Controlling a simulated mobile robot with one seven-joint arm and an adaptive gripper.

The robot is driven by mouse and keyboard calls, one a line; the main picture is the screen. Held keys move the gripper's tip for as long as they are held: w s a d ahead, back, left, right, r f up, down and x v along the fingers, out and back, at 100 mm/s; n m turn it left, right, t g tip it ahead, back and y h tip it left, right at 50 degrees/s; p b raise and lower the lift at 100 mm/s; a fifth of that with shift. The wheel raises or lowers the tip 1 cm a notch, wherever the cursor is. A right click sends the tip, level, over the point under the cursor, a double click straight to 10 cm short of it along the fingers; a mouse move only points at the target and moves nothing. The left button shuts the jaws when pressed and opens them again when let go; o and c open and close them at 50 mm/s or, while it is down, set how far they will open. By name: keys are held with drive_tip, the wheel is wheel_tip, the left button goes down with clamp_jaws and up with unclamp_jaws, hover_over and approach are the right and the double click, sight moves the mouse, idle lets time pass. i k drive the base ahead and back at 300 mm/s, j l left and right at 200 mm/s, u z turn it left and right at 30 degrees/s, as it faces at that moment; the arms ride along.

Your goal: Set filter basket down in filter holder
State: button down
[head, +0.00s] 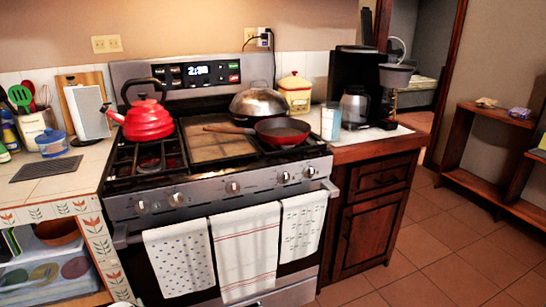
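A black coffee maker (352,70) stands on the wooden counter right of the stove. A grey, cup-shaped part (396,77) sticks out at its right side; it looks like the swung-out filter holder or the filter basket, and I cannot tell which. Whether a separate basket sits inside is too small to tell. A glass and metal carafe (354,107) stands at the coffee maker's front. My gripper is not in view.
A glass of pale blue contents (331,121) stands left of the carafe. The stove (222,188) holds a red kettle (147,121), a red pan (283,130) and a domed lid (253,102). Floor (430,262) is clear before the wooden cabinet (371,215); a low shelf (480,182) stands right.

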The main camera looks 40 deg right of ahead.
sight(394, 84)
drive_tip(key=k+z, duration=0.5)
drive_tip(key=i+l+z, duration=0.1)
drive_tip(key=z, duration=0.35)
drive_tip(key=i+l+z, duration=0.15)
drive_tip(key=z, duration=0.35)
drive_tip(key=i+l, duration=0.65)
